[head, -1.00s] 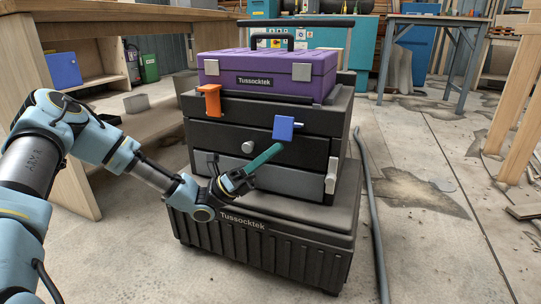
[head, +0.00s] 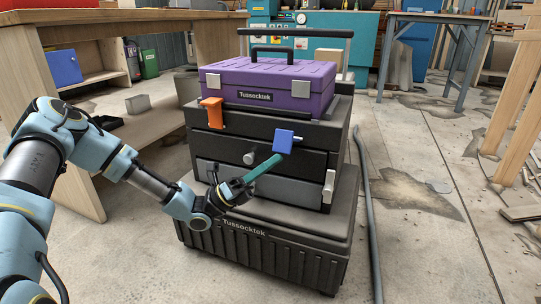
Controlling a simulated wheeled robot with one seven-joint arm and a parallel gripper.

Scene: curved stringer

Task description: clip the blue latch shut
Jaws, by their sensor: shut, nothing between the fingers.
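The blue latch (head: 284,141) is a small flat blue plate at the right front of the upper black drawer unit, below the purple case. It sticks out at an angle, with a small blue stub at its right. Whether it is clipped is not clear from this view. My gripper (head: 278,158) has long teal fingers, which are shut and empty. Their tips point up and right, just below and left of the blue latch. They look very close to its lower edge; I cannot tell whether they touch it.
An orange latch (head: 212,112) sits at the left of the stack, and a pale grey latch (head: 329,187) at the lower right. A round knob (head: 250,158) sticks out near my fingers. The purple case (head: 268,85) is on top. A wooden bench (head: 110,35) stands left.

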